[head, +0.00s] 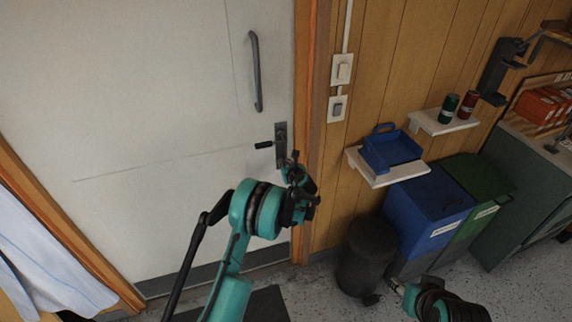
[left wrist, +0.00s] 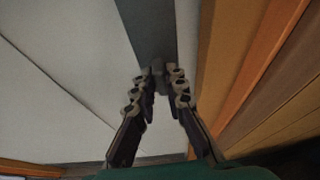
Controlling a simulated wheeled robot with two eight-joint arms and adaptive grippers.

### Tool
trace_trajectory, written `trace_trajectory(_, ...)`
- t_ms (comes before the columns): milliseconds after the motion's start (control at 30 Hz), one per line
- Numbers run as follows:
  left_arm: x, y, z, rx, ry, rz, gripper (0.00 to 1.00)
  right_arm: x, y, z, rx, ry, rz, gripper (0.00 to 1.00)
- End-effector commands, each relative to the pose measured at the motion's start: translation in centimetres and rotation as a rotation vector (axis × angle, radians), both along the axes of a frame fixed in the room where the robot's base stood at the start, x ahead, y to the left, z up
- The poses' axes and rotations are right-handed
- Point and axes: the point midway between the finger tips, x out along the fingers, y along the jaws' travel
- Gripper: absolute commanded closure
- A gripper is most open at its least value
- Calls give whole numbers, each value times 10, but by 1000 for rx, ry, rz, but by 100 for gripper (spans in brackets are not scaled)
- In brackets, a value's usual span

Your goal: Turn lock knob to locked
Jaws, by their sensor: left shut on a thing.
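The white door (head: 140,110) is shut in its wooden frame. A dark metal lock plate (head: 281,136) with a black lever handle (head: 264,144) sits near its right edge. The plate also shows in the left wrist view (left wrist: 148,25). My left gripper (head: 292,162) is at the lower part of the plate. In the left wrist view its two fingers (left wrist: 158,72) close together on the lock knob, which the fingertips mostly hide; its turn angle cannot be told. My right arm (head: 440,302) shows at the bottom right; its jaw state is unclear.
A long pull handle (head: 256,72) is higher on the door. Right of the frame are wall switches (head: 341,70), a shelf (head: 372,173) with a blue tray (head: 390,151), a black bin (head: 366,258) and a blue bin (head: 425,208). White cloth (head: 40,250) hangs at left.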

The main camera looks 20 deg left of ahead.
Motion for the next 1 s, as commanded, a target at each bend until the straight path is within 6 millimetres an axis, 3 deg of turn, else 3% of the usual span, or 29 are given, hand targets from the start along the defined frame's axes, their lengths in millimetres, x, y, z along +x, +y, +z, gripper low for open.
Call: trace_trajectory(1000,-4,5,-8,-729,-493,-5,100,0,0,-71,0,0,0,59)
